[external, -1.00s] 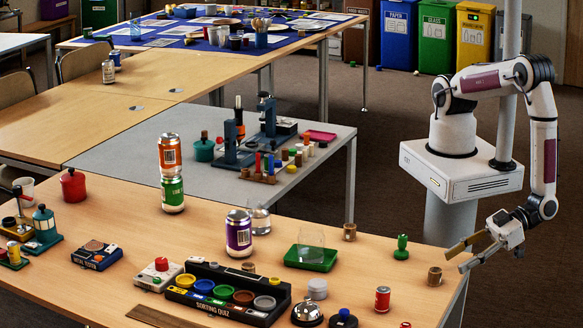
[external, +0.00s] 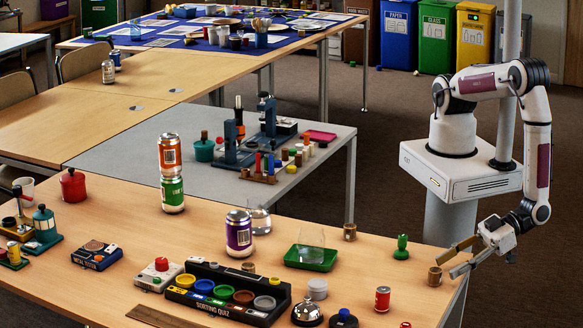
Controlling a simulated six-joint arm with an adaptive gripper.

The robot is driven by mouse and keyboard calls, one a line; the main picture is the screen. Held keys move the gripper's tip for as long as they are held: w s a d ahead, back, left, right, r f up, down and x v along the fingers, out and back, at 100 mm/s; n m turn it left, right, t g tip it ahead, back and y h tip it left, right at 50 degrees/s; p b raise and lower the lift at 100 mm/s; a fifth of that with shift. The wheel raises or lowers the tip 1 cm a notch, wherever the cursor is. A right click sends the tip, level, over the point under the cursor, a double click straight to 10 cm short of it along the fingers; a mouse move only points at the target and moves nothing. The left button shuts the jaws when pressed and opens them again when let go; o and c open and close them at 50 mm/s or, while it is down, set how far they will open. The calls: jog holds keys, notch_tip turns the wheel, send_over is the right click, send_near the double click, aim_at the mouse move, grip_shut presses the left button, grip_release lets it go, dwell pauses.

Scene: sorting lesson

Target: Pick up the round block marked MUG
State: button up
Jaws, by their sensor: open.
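No MUG marking can be read at this size. A small brown round block (external: 435,276) stands upright near the table's right edge in the external view. Similar brown round blocks stand farther back (external: 350,232) and behind the sorting quiz box (external: 248,267). My gripper (external: 447,268) is open and empty, its two fingers pointing left beside the block near the right edge. The fingertips are very close to that block; I cannot tell whether they touch it or reach around it.
Around the near block are a green peg-shaped piece (external: 402,246), a small red can (external: 382,299) and a green tray (external: 311,257) with a clear vessel. A silver bell (external: 307,313) and the sorting quiz box (external: 228,293) stand further left.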

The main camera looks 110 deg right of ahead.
aim_at(435, 270)
jog(key=shift+w, duration=0.1)
jog(key=shift+x, duration=2.55)
jog(key=shift+d, duration=0.1)
jog(key=shift+c, duration=0.4)
jog(key=c, duration=0.9)
